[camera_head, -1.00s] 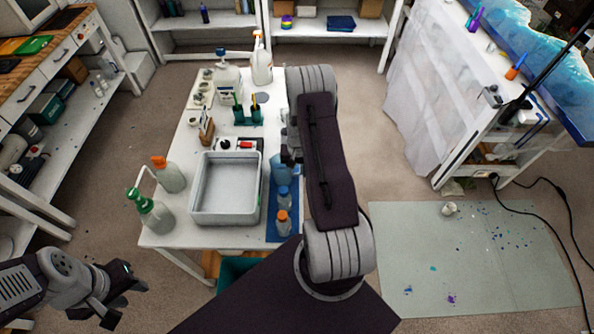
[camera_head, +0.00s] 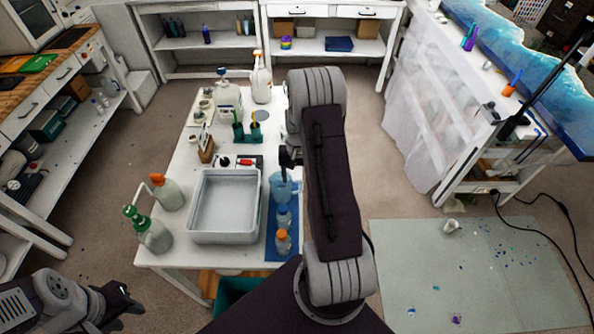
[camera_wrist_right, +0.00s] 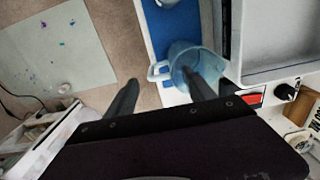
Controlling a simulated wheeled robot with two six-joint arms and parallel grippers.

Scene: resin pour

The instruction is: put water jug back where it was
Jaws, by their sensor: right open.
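The water jug (camera_head: 283,188), translucent blue with a side handle, stands on the blue mat (camera_head: 270,245) along the right edge of the white table. My right gripper (camera_head: 287,160) is open just beyond the jug, partly hidden by my forearm. In the right wrist view, the jug (camera_wrist_right: 181,60) is on the blue mat (camera_wrist_right: 178,30), its handle towards the gap between the fingers of the right gripper (camera_wrist_right: 163,88). One finger overlaps the jug's body; contact cannot be told. My left gripper (camera_head: 118,298) is at the lower left, away from the table; its jaws are unclear.
A grey tray (camera_head: 224,238) stands left of the mat. Two orange- and blue-capped bottles (camera_head: 283,241) stand in front of the jug. Spray bottles (camera_head: 153,232) are at the table's left, with pump bottles (camera_head: 262,82) at the back.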

